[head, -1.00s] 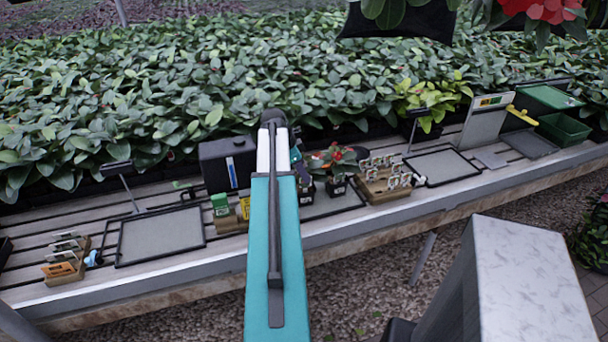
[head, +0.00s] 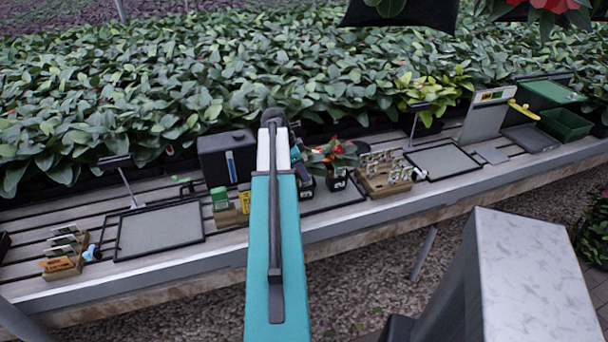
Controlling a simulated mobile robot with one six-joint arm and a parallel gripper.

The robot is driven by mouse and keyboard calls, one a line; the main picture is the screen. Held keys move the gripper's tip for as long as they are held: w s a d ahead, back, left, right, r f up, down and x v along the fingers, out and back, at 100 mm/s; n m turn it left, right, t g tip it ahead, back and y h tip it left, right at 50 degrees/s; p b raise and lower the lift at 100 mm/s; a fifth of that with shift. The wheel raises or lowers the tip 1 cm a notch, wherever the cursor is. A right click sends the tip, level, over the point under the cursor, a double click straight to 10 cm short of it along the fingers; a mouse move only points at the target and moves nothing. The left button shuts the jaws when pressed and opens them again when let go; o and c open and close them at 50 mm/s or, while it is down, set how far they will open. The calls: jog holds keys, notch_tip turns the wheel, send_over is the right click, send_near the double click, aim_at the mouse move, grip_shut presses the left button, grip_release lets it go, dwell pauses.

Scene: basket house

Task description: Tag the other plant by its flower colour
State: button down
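A small plant with red flowers (head: 337,149) stands in a dark pot (head: 337,183) on the bench, just right of my arm. A wooden rack (head: 390,190) with several white tags stands right of the pots. Another wooden holder (head: 65,271) at the far left carries several tags, the front one orange. A green packet and a yellow one stand in a small block (head: 229,218) left of my arm.
A grey framed tray (head: 160,231) lies left, another (head: 442,161) right. A black box (head: 226,157) stands behind the arm. A green bin (head: 565,124) is at the right end. Dense foliage (head: 200,80) borders the bench's back. Dark pots with red flowers (head: 556,5) hang overhead.

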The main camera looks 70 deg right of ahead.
jog(key=c, duration=1.9)
grip_release()
jog(key=shift+r, duration=0.1)
jog(key=shift+b+v, duration=1.25)
jog(key=shift+v, duration=5.55)
